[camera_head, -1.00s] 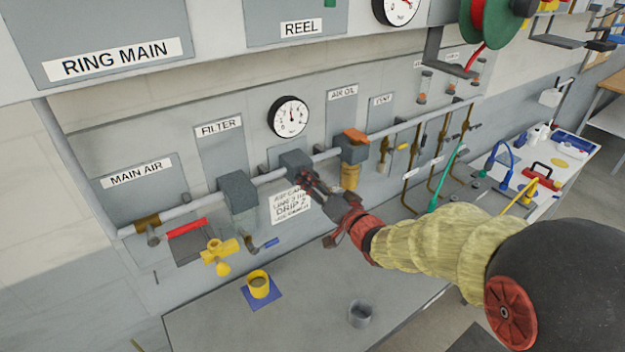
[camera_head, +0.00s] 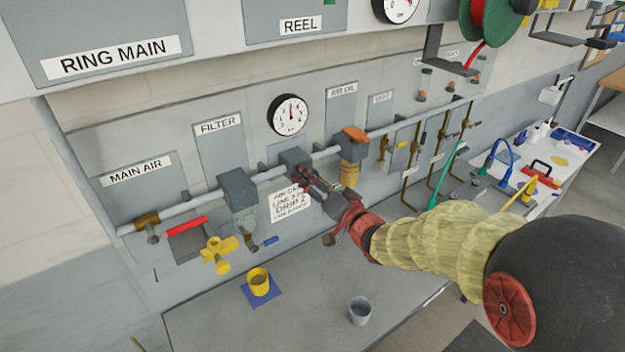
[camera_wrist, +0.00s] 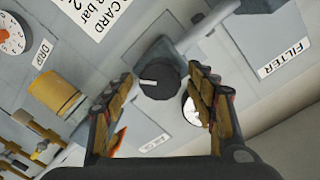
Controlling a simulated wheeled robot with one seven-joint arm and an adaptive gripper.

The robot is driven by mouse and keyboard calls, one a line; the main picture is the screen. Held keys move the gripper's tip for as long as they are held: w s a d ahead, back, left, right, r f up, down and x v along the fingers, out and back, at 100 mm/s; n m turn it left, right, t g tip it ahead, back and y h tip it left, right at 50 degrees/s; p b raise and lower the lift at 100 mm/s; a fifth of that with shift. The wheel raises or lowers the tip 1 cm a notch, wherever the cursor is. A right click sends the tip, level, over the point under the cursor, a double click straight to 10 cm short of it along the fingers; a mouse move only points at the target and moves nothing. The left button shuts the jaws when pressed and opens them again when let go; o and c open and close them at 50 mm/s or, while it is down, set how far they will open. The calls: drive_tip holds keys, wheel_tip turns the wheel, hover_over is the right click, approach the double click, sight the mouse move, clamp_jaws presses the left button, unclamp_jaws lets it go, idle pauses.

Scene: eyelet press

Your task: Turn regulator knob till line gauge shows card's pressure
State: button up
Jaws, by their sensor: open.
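The regulator knob (camera_wrist: 160,80) is a dark round knob with a white mark, in the wrist view between my open fingers. My gripper (camera_wrist: 165,95) has a finger on each side of it, and I cannot tell whether they touch it. In the head view my gripper (camera_head: 308,180) is at the regulator block (camera_head: 294,160) on the pipe and hides the knob. The line gauge (camera_head: 289,115) is a white dial above the block, its needle roughly upright; its figures are too small to read. The card (camera_head: 290,203) hangs below, partly covered; the wrist view shows part of it (camera_wrist: 95,12), with "bar" legible.
The filter (camera_head: 238,190) is left of the regulator and the air oil unit (camera_head: 352,150) right, both close to my gripper. The bench holds a yellow cup (camera_head: 259,283) and a grey cup (camera_head: 360,310).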

drive_tip(key=v, duration=1.2)
